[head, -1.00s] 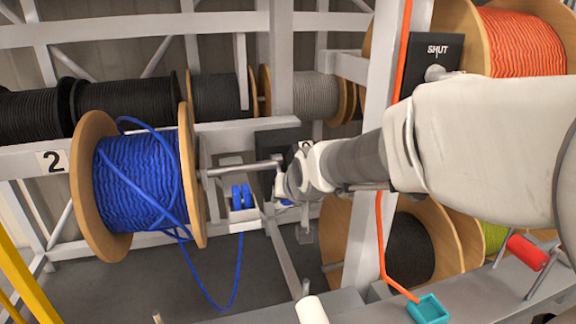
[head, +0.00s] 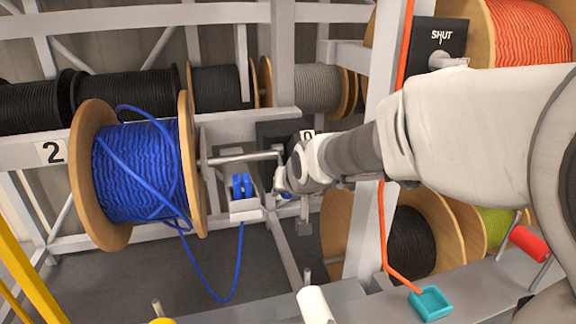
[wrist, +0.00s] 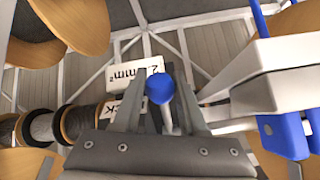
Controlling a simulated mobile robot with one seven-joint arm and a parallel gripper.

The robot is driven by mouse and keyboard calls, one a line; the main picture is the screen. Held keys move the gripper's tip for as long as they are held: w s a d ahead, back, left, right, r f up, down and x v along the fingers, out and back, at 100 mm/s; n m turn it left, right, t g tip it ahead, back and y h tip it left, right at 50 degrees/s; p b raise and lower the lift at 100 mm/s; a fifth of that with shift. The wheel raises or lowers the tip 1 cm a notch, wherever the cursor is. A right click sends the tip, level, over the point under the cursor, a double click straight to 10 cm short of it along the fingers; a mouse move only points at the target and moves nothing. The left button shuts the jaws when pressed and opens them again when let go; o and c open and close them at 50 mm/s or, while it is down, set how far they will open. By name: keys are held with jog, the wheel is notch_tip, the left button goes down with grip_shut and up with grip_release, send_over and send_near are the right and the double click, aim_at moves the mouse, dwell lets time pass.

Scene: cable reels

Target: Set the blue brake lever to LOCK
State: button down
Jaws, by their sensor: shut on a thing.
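The blue brake lever shows in the wrist view as a round blue knob (wrist: 160,88) on a pale stem. My gripper (wrist: 159,98) has its two fingers on either side of the knob, shut on it. In the head view my gripper (head: 286,182) is at the dark panel (head: 275,131) right of the blue cable reel (head: 135,170), and its wrist covers much of the lever. A white label ending in "CK" (wrist: 127,107) lies behind the fingers in the wrist view, partly hidden. I cannot read the lever's exact position.
A grey upright (head: 365,150) and an orange cable stand behind my arm.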

jog(key=shift+c, duration=2.3)
grip_release()
jog(key=shift+d+f, duration=0.1)
jog(key=shift+s+r, duration=0.2)
jog(key=shift+r, duration=0.2)
jog(key=p+v, duration=0.4)
jog(key=v, duration=1.2)
jog(key=shift+s+d+p, duration=0.15)
jog(key=shift+s+p, duration=0.15)
jog(key=shift+r, duration=0.1)
